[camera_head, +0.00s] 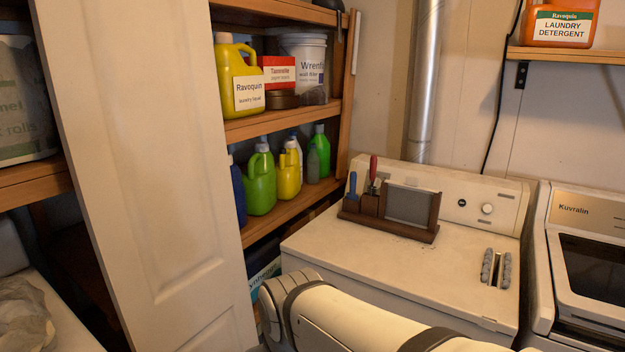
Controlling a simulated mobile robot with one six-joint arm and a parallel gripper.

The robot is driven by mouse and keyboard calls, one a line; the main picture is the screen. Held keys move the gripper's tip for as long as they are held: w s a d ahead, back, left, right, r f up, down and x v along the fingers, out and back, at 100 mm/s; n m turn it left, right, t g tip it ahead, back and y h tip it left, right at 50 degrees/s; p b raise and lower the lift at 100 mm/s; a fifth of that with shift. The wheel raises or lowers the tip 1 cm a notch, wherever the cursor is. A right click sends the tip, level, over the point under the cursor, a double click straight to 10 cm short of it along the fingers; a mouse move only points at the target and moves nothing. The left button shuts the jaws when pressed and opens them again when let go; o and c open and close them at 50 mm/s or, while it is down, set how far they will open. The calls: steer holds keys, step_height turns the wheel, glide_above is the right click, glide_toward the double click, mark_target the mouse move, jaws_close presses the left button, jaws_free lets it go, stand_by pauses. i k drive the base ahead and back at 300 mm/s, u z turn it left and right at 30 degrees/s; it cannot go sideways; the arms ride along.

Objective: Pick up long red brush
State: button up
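A brush with a red handle (373,168) stands upright in a dark wooden caddy (415,233) on top of the white appliance. Its lower part is hidden by the caddy. A blue-handled tool (352,186) stands just to its left in the same caddy. My arm crosses the bottom of the picture, in front of the appliance and well below the caddy. My gripper is not in view.
The white appliance top (350,258) is largely clear in front of the caddy. A small grey two-part object (487,266) lies at its right. Shelves of bottles and a white door panel (150,160) stand left. A second appliance (590,250) is at the right.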

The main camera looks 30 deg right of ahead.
mark_target(374, 159)
steer(key=z, duration=0.7)
steer(key=i, duration=1.1)
steer(key=z, duration=0.45)
steer(key=k, duration=0.9)
steer(key=z, duration=0.2)
steer(key=i, duration=0.9)
steer(key=u, duration=0.05)
